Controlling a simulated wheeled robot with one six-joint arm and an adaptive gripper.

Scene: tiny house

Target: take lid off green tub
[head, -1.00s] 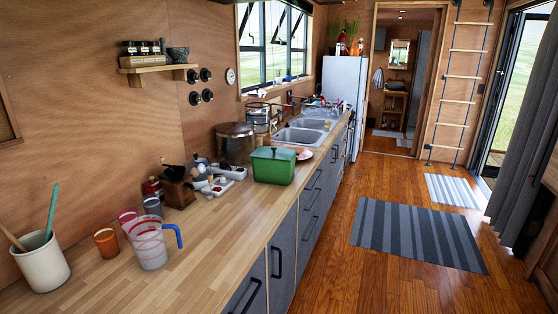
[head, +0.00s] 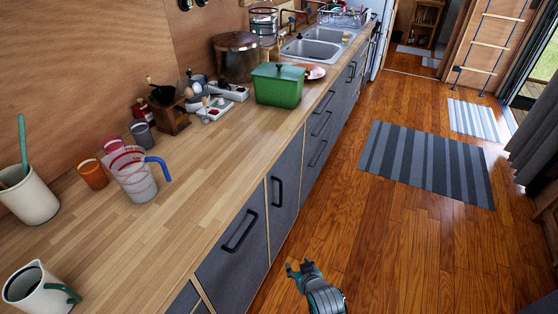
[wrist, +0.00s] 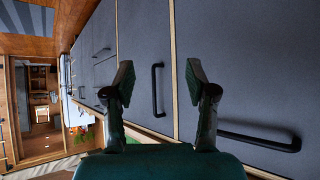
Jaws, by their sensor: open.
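The green tub (head: 277,90) stands on the wooden counter near the sink, in the head view. Its green lid (head: 279,71), with a small dark knob on top, sits on it. My gripper (head: 298,266) is low over the floor beside the cabinet fronts, well apart from the tub and nearer to me. In the wrist view my gripper (wrist: 157,75) has its two fingers spread with nothing between them.
A plate (head: 314,72) lies just behind the tub and a large brown pot (head: 236,57) stands to its left. A measuring jug (head: 136,175), orange cup (head: 92,174) and white pitcher (head: 38,290) stand nearer. Cabinet handles (head: 240,231) stick out.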

